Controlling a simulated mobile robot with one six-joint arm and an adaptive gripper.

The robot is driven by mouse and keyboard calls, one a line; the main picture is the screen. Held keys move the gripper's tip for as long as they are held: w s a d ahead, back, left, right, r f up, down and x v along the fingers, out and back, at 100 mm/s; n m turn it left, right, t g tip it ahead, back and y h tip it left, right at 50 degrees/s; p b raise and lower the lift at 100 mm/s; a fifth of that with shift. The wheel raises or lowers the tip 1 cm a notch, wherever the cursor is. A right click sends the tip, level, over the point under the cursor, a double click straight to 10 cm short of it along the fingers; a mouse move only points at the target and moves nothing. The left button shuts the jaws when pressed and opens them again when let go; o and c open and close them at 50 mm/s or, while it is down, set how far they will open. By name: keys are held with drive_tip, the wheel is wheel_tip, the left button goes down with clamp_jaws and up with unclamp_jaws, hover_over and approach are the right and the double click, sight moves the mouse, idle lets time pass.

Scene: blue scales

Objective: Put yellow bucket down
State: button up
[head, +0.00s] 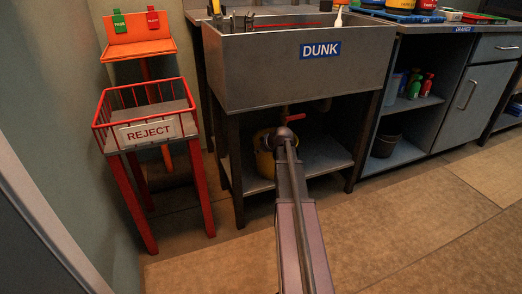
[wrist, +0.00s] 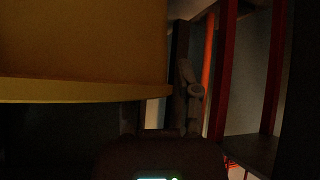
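The yellow bucket (head: 263,162) is under the sink marked DUNK, at or just above its lower shelf (head: 325,157); I cannot tell if it touches. My arm hides its right part in the head view. In the wrist view the bucket (wrist: 80,40) fills the upper left, very close, with its rim band running across. One grey finger of my gripper (wrist: 190,95) shows at the bucket's right edge.
The sink (head: 290,75) overhangs my arm, with a red valve handle (head: 296,117) beneath it. Sink legs stand either side. A red REJECT stand (head: 150,132) is at left. A cabinet (head: 465,95) and open shelves with a dark bucket (head: 385,146) are at right. Floor in front is clear.

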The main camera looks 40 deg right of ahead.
drive_tip(key=shift+r, duration=0.1)
drive_tip(key=p+v, duration=0.8)
drive_tip(key=v, duration=0.4)
idle(0.4)
idle(0.8)
drive_tip(key=s+a+f+g+y, duration=0.1)
drive_tip(key=a+f+g, duration=0.1)
drive_tip(key=a, duration=0.9)
drive_tip(key=s+a+f+g+y, duration=0.1)
drive_tip(key=a+f+g, duration=0.15)
drive_tip(key=a, duration=0.95)
drive_tip(key=s+a+m+g+h, duration=0.1)
drive_tip(key=s+a+g, duration=0.1)
drive_tip(key=s+a, duration=0.3)
drive_tip(key=s+a+f+m+g+h, duration=0.1)
drive_tip(key=s+a, duration=0.3)
drive_tip(key=a, duration=0.6)
drive_tip(key=shift+s+g, duration=0.4)
drive_tip(key=shift+g, duration=0.45)
drive_tip(key=shift+p, duration=0.3)
wheel_tip(320, 180, up, 12)
drive_tip(key=p, duration=1.2)
